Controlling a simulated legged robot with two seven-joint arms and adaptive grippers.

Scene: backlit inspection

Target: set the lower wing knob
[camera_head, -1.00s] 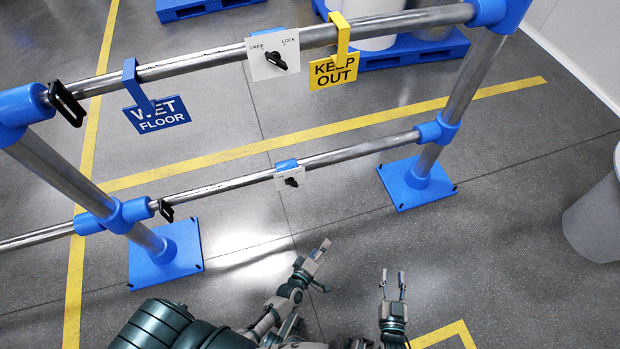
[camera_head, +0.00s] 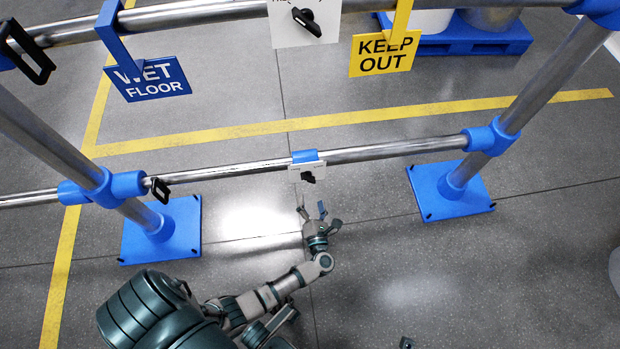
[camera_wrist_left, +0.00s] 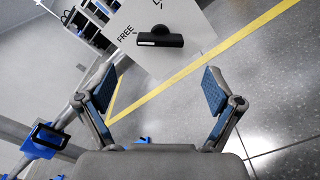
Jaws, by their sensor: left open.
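The lower wing knob (camera_head: 308,177) is a small black knob on a white plate (camera_head: 296,169) at the middle of the lower rail. In the left wrist view the black knob (camera_wrist_left: 160,41) stands out from the plate (camera_wrist_left: 195,35), which shows "FREE" and part of a second word. In the left wrist view the knob is beyond the open fingers (camera_wrist_left: 158,83). Only a dark fragment, perhaps my right gripper (camera_head: 406,343), shows at the bottom edge.
Above are the upper rail (camera_head: 210,14), another black wing knob (camera_head: 305,20), a blue "WET FLOOR" sign (camera_head: 150,80) and a yellow "KEEP OUT" sign (camera_head: 384,54). Blue-footed posts (camera_head: 450,190) stand at both sides. The floor below the lower rail is clear.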

